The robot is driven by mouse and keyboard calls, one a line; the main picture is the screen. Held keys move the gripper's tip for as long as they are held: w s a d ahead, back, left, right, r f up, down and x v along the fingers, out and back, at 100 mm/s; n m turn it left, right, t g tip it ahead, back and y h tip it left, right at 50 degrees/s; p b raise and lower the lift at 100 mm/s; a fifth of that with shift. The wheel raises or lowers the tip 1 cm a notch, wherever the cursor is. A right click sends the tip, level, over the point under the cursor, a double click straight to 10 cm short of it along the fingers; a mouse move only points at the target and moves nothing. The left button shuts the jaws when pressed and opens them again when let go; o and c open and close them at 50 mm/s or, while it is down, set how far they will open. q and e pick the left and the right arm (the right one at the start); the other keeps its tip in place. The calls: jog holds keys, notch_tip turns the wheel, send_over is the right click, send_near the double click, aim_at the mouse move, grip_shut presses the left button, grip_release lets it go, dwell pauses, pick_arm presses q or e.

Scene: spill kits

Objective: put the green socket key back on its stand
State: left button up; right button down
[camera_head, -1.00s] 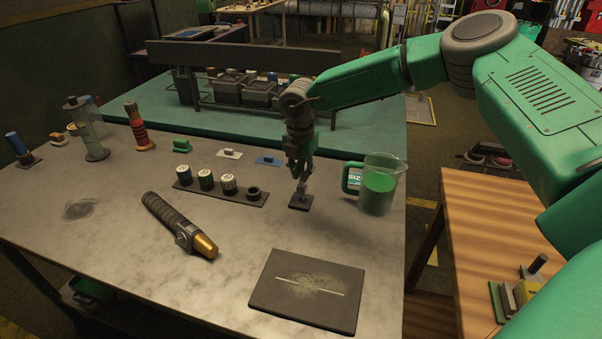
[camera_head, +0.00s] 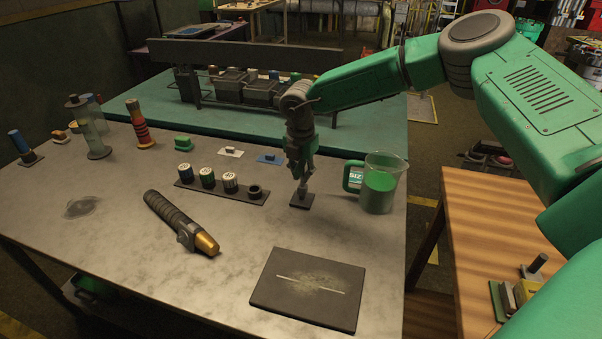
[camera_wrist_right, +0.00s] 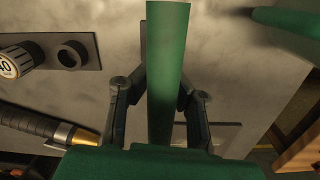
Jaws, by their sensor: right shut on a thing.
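My right gripper (camera_head: 300,170) is shut on the green socket key (camera_wrist_right: 168,70), which shows as a long green cylinder between the fingers in the right wrist view. In the head view the fingers mostly hide the key. The gripper is directly above a small dark square stand (camera_head: 294,203) on the grey table. A short metallic stem shows between the fingers and the stand; I cannot tell whether it belongs to the key or the stand, or whether the key is seated. My left gripper is not in view.
A jug of green liquid (camera_head: 380,190) stands close right of the stand. A dark rack with capped sockets (camera_head: 222,192) lies to the left. A torch-like tool (camera_head: 180,222) and a dark mat (camera_head: 307,305) lie nearer. A blue-handled piece (camera_head: 18,142) stands far left.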

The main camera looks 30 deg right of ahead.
aim_at(301, 161)
jog(key=shift+f+b, duration=0.4)
jog(key=shift+f, duration=0.6)
jog(key=c, duration=1.5)
grip_release()
jog(key=shift+r, duration=0.2)
jog(key=r, duration=1)
jog(key=shift+s+a+r, duration=0.1)
jog(key=shift+s+a, duration=0.15)
jog(key=shift+r, duration=0.65)
